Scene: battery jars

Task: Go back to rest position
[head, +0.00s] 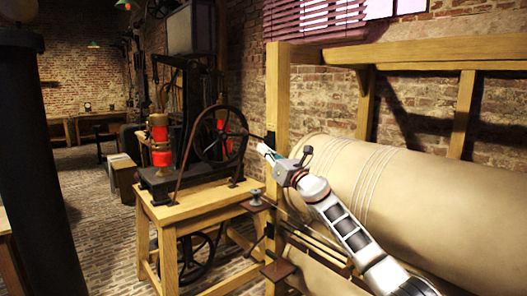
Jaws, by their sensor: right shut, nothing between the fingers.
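My right arm reaches in from the lower right of the head view, and its white links end in a small gripper (264,149). The gripper is shut and empty. It appears in front of the wooden post (277,120), just right of the large dark wheel (221,135). I cannot tell how far it is from either one. My left gripper is not in view. No battery jars can be made out.
A large tan roller (440,190) in a wooden frame (430,52) fills the right side, behind my arm. A machine with red cylinders (160,140) stands on a wooden table (195,205). The brick floor (105,235) is open at left, beside a dark column (38,150).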

